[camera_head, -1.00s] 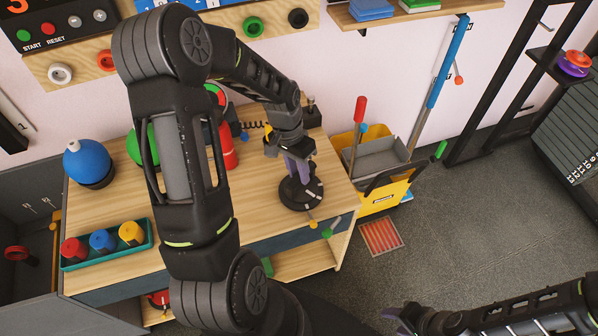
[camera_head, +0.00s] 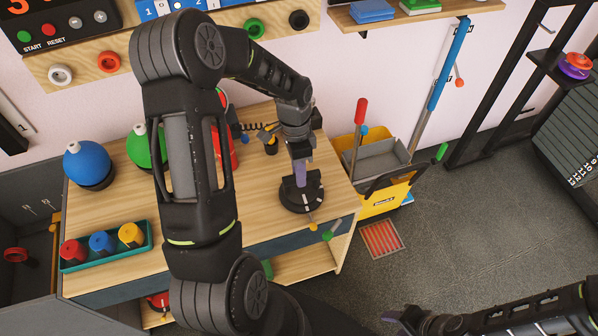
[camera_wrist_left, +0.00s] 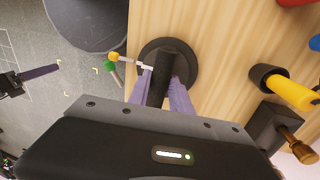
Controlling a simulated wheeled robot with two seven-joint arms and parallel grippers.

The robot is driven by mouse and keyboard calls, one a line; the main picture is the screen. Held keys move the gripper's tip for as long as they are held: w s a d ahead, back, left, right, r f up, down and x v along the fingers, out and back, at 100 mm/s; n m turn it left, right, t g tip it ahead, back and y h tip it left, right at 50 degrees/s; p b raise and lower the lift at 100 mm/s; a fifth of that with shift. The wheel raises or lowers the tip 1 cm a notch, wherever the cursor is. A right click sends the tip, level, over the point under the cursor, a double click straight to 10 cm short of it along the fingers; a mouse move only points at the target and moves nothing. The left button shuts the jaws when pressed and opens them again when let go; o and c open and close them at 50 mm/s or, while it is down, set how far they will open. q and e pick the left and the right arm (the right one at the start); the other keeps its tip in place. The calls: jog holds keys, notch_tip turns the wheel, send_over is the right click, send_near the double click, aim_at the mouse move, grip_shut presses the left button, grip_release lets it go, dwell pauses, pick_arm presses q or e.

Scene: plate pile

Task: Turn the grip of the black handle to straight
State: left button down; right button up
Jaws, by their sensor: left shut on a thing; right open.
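The black handle stands on a round black base (camera_head: 303,198) near the right end of the wooden bench. In the left wrist view, its dark grip (camera_wrist_left: 158,85) lies between the purple fingers of my left gripper (camera_wrist_left: 163,84), which is shut on it. My left gripper (camera_head: 299,174) also shows from above in the head view, where it hides most of the grip. White marks show on the base. The grip's exact angle against these marks is hard to tell. My right gripper (camera_head: 398,317) is open and empty at the bottom, away from the bench.
The bench (camera_head: 265,222) also holds a blue ball (camera_head: 86,160), a green ball (camera_head: 141,146) and a teal tray (camera_head: 149,246) with red, blue and yellow pieces. A yellow bucket (camera_head: 381,200) stands on the floor to the right. A yellow-ended piece (camera_wrist_left: 292,92) lies near the gripper.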

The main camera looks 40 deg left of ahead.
pick_arm(q)
jog(key=c, duration=1.2)
grip_release()
jog(key=shift+o, duration=0.2)
notch_tip(320, 180, up, 8)
jog(key=a, duration=0.1)
jog(key=shift+w+f, duration=0.15)
jog(key=shift+w, duration=0.3)
